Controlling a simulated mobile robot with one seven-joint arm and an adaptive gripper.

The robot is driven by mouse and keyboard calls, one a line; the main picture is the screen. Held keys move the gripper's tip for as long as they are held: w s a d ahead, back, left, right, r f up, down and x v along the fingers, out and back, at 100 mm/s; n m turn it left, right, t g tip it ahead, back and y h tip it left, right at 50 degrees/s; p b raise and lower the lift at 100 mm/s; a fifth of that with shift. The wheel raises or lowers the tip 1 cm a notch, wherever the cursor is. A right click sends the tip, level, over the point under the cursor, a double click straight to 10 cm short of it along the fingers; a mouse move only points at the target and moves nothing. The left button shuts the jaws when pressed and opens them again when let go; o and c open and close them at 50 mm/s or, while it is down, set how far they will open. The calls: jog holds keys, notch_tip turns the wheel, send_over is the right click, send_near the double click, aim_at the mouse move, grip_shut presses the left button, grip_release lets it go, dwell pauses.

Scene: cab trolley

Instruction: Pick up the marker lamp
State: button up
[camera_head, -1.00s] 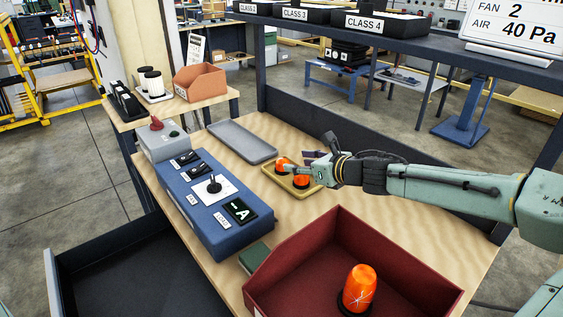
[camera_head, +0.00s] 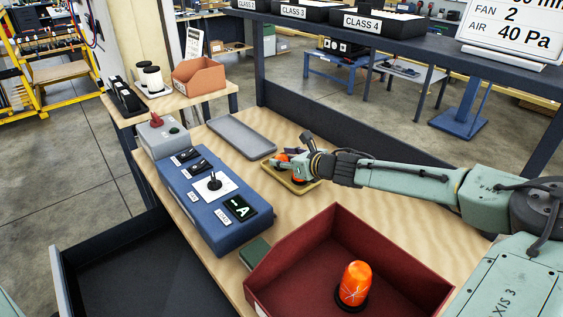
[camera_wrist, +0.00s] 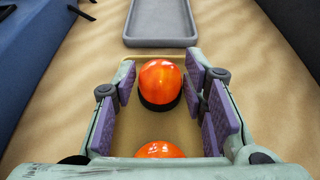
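Two orange dome lamps with dark bases stand on a small tan tray (camera_head: 297,187). In the wrist view the far lamp (camera_wrist: 160,82) lies between the ends of my fingers, and the near lamp (camera_wrist: 160,149) is partly cut off by my gripper's body. My gripper (camera_wrist: 160,88) is open, its purple pads on both sides with gaps to the lamps. In the head view my gripper (camera_head: 288,164) is over the tray and hides much of both lamps. A third orange lamp (camera_head: 354,284), with a white crack-like mark, stands in the red bin (camera_head: 290,262).
An empty grey tray (camera_head: 241,137) lies beyond the tan tray. A blue control box (camera_head: 205,200) with switches and an "A" display stands on the left. A dark green block (camera_head: 254,252) sits by the red bin. Bare wood lies between tan tray and bin.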

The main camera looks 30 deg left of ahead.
jog(key=c, duration=0.7)
jog(key=shift+o, duration=0.2)
jog(key=shift+r, duration=0.1)
